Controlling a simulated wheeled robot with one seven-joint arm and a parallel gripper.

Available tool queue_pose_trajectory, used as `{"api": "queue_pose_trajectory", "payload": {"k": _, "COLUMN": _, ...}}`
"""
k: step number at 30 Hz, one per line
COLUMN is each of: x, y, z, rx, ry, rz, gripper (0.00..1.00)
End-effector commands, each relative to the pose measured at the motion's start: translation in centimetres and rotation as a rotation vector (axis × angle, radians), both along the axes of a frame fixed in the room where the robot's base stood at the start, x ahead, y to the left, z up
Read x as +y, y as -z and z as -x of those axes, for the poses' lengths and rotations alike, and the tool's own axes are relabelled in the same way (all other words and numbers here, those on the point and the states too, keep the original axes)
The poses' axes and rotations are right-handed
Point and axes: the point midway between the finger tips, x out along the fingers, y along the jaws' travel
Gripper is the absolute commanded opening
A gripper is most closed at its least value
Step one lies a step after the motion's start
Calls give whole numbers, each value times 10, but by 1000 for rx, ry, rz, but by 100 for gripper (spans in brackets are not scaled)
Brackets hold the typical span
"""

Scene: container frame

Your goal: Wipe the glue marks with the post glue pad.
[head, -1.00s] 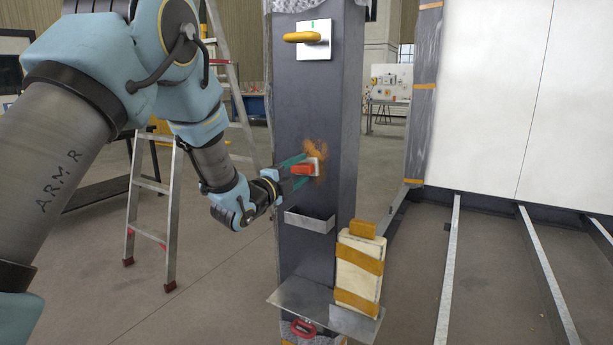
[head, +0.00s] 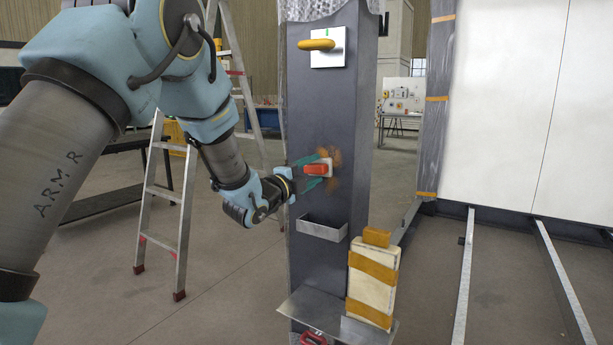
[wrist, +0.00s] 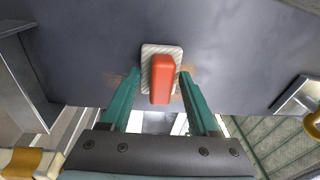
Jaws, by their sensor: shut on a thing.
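The post glue pad (head: 318,169) has a red-orange handle and a pale, flat base. My gripper (head: 313,171) has its green fingers shut on the handle. The pad lies against the dark face of the post (head: 300,130). Brown-orange glue marks (head: 334,156) show above, right of and below the pad; part is hidden behind it. In the wrist view, the pad's light base (wrist: 148,52) lies on or very close to the post face, with the red handle (wrist: 162,78) between the fingers and faint orange smears (wrist: 192,72) on both sides.
A small metal tray (head: 320,229) juts from the post below the pad. Lower down, a shelf (head: 305,305) bears a cream block with orange bands (head: 372,287). A yellow handle on a white plate (head: 328,60) is above. A ladder (head: 185,220) stands behind my arm.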

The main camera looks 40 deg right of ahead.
Motion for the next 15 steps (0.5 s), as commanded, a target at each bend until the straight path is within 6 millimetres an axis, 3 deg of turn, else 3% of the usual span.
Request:
{"api": "queue_pose_trajectory", "payload": {"k": 4, "x": -5, "y": 2, "z": 17, "rx": 1, "ry": 7, "rz": 3, "gripper": 1}}
{"api": "queue_pose_trajectory", "payload": {"k": 15, "x": -7, "y": 2, "z": 32, "rx": 0, "ry": 6, "rz": 1, "gripper": 1}}
